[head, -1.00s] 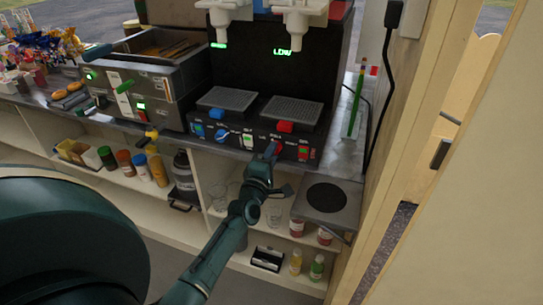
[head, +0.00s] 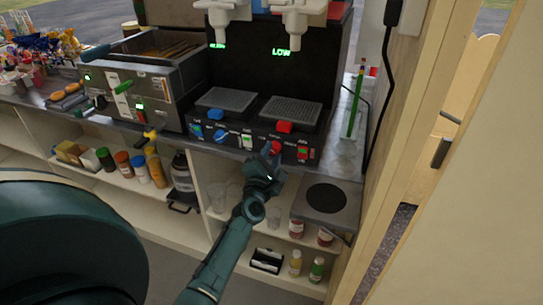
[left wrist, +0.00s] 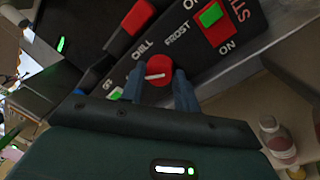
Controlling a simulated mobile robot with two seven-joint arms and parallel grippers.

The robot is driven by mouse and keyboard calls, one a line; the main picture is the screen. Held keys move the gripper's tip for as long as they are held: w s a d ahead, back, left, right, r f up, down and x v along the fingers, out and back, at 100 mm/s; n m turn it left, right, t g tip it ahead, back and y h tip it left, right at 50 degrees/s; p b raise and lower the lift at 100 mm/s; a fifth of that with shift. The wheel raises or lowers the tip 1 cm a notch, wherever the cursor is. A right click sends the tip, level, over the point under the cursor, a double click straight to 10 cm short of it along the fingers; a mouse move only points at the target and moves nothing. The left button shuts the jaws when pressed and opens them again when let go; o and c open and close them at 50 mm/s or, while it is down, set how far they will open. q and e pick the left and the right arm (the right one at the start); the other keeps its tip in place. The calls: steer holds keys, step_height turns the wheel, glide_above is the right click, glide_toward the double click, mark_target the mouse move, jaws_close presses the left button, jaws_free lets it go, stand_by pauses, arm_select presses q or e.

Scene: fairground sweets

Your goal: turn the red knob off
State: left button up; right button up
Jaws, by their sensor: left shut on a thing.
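The red knob (left wrist: 158,72) sits on the black front panel (left wrist: 205,58) of the drink machine. It has a white pointer line and lies near the words CHILL and FROST. In the left wrist view my left gripper (left wrist: 158,84) has its two blue fingers on either side of the knob, shut on it. In the head view the red knob (head: 276,147) shows just beside the fingertips of my left gripper (head: 271,158). The exact pointer setting is hard to read. My right gripper is not in view.
A blue knob (head: 221,135) and a lit green switch (head: 247,142) are left of the red knob. A red switch block (head: 307,153) is to its right. Drip trays (head: 291,110) sit above. A shelf with bottles and a hot plate (head: 325,199) is below.

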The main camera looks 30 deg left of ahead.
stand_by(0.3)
arm_select(q)
steer(key=o, duration=1)
steer(key=b+v, duration=0.1)
steer(key=v, duration=1.2)
